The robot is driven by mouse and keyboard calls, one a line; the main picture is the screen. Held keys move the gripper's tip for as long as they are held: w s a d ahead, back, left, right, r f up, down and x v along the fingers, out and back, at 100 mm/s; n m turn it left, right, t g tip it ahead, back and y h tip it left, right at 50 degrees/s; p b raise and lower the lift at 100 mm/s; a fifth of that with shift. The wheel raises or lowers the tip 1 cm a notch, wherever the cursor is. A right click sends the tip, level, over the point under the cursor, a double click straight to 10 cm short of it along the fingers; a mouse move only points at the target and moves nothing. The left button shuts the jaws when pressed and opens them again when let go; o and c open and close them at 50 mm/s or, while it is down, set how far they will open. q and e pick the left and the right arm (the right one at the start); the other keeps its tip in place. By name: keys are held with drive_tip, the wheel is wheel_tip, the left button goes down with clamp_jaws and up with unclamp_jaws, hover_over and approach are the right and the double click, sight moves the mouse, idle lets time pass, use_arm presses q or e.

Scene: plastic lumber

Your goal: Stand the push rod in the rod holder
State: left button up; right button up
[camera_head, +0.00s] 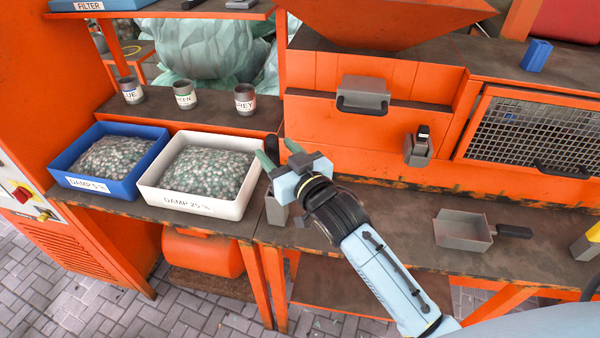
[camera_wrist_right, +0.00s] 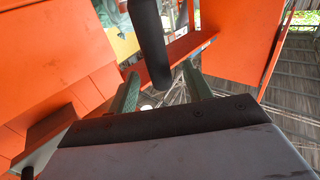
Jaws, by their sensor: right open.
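My right gripper (camera_head: 278,158) is open, its two green fingers pointing up and away over the workbench, right of the white tray. In the right wrist view its fingers (camera_wrist_right: 162,90) are apart. A dark rod with a rounded end, which looks like the push rod (camera_wrist_right: 150,45), shows between and beyond them; I cannot tell whether it touches either finger. In the head view a dark upright piece (camera_head: 271,148) shows between the fingers. A grey block, possibly the rod holder (camera_head: 277,213), stands on the bench below the gripper, partly hidden by it. My left gripper is out of view.
A blue tray (camera_head: 62,166) and a white tray (camera_head: 150,190) of flakes stand on the left bench. Several grey cups (camera_head: 245,99) line the shelf behind. A grey scoop (camera_head: 462,232) lies to the right. The bench (camera_head: 385,225) between my arm and the scoop is clear.

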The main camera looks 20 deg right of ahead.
drive_tip(key=s+d, duration=0.2)
drive_tip(key=s, duration=0.8)
drive_tip(key=shift+s+b, duration=0.3)
drive_tip(key=shift+s, duration=0.1)
drive_tip(key=s+d+f+g+h, duration=0.2)
drive_tip(key=s+f+g, duration=0.55)
drive_tip(key=s, duration=0.25)
drive_tip(key=s+d+f+g+h, duration=0.1)
drive_tip(key=s+d+f+g, duration=0.1)
drive_tip(key=s+f+g, duration=0.6)
wheel_tip(320, 180, down, 26)
drive_tip(key=s+b, duration=0.2)
drive_tip(key=s+d+f+g+b, duration=0.1)
drive_tip(key=s+d+f, duration=0.2)
drive_tip(key=s+f, duration=1.4)
drive_tip(key=shift+f+b, duration=0.35)
drive_tip(key=shift+f, duration=0.55)
